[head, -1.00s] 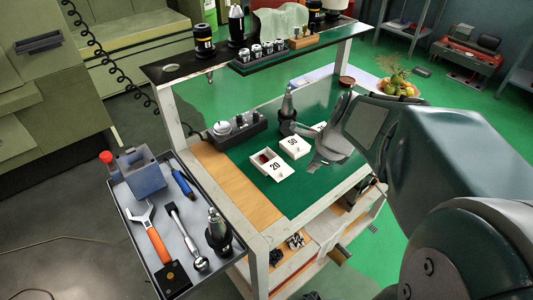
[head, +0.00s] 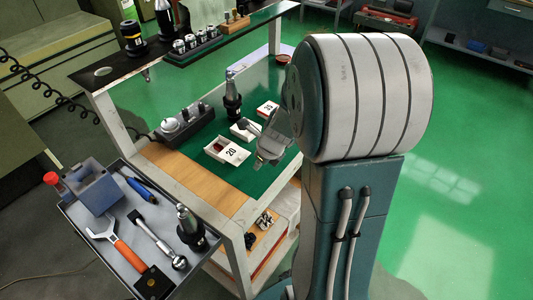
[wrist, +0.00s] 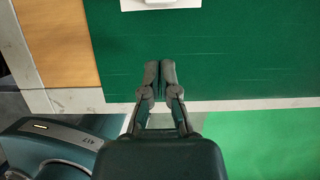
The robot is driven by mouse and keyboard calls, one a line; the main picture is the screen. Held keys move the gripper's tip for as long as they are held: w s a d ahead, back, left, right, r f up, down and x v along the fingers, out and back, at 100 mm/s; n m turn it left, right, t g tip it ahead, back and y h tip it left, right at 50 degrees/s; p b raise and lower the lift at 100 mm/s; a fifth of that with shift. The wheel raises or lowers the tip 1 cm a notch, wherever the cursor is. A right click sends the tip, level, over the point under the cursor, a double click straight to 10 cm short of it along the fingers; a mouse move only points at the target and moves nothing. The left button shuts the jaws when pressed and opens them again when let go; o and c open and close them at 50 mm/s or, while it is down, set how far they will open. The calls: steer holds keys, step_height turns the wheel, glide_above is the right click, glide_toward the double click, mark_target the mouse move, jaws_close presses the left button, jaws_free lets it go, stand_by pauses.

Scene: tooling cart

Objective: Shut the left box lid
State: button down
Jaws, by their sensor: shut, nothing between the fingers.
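The left box (head: 215,148) is a small white box on the green mat, marked 20. It is partly open, with something dark red showing inside; its white 20 panel (head: 234,153) is on the right side. In the wrist view, my fingers (wrist: 160,66) are together and empty over the green mat; a white box edge (wrist: 160,4) shows at the top.
A dark tool holder (head: 232,100) stands behind the boxes, and a grey block with several round parts (head: 185,122) is to the left. A raised shelf (head: 115,70) is at the back. A side tray (head: 78,215) holds tools. The wood strip (head: 200,180) is clear.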

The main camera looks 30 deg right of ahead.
mark_target(231, 151)
steer(key=w, duration=0.1)
steer(key=w+a, duration=0.1)
steer(key=shift+w+a, duration=0.3)
steer(key=shift+w, duration=0.05)
steer(key=shift+w+d, duration=0.1)
steer(key=shift+w, duration=0.25)
steer(key=shift+w+d, duration=0.2)
steer(key=shift+d, duration=0.25)
steer(key=shift+a, duration=0.2)
steer(key=w, duration=0.1)
steer(key=w+a, duration=0.1)
steer(key=w, duration=0.1)
steer(key=w+a, duration=0.1)
steer(key=w, duration=0.1)
steer(key=shift+a, duration=0.15)
steer(key=shift+w, duration=0.4)
